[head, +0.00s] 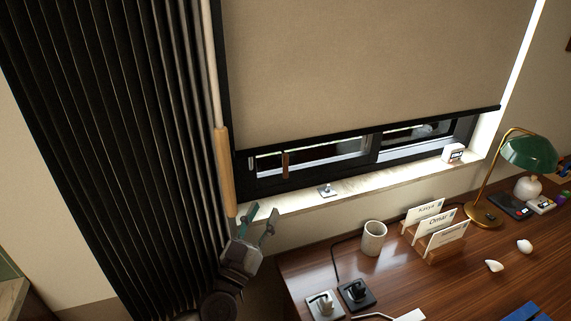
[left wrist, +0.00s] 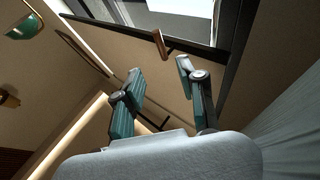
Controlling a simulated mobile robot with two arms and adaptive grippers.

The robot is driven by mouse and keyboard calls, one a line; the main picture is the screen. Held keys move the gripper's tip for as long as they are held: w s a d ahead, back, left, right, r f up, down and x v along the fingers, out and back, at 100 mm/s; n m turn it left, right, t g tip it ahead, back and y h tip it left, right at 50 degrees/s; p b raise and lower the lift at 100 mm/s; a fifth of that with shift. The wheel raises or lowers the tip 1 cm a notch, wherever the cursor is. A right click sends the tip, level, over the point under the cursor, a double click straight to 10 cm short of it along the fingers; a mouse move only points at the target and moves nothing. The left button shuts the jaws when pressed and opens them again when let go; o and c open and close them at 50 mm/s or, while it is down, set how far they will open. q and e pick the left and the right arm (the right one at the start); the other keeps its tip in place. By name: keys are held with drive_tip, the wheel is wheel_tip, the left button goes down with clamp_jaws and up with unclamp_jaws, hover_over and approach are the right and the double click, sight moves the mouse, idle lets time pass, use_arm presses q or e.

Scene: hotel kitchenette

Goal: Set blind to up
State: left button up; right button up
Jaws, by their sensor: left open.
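The beige roller blind (head: 365,60) covers most of the window, and its black bottom bar (head: 370,131) hangs above a strip of uncovered glass. A small wooden pull (head: 285,165) shows just below the bar near its left end. My left gripper (head: 262,214) is open and empty, below and left of the pull, near the sill's left end. In the left wrist view, the open fingers (left wrist: 160,75) point towards the wooden pull (left wrist: 158,43), which appears beyond them and apart from them. My right gripper is out of view.
A dark pleated curtain (head: 110,130) with a wooden-ended wand (head: 224,170) hangs close left of my gripper. The sill (head: 370,178) holds a small white box (head: 453,153). The desk (head: 320,265) holds a cup (head: 373,238), a card holder (head: 446,252) and a green lamp (head: 530,155).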

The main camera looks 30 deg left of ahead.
sight(284, 170)
use_arm(q)
drive_tip(key=p+x, duration=0.2)
drive_tip(key=x, duration=1.1)
drive_tip(key=shift+r, duration=0.1)
drive_tip(key=shift+w, duration=0.35)
drive_tip(key=shift+r, duration=0.1)
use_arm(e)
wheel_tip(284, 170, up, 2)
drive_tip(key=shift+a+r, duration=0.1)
use_arm(q)
drive_tip(key=shift+a, duration=0.1)
clamp_jaws()
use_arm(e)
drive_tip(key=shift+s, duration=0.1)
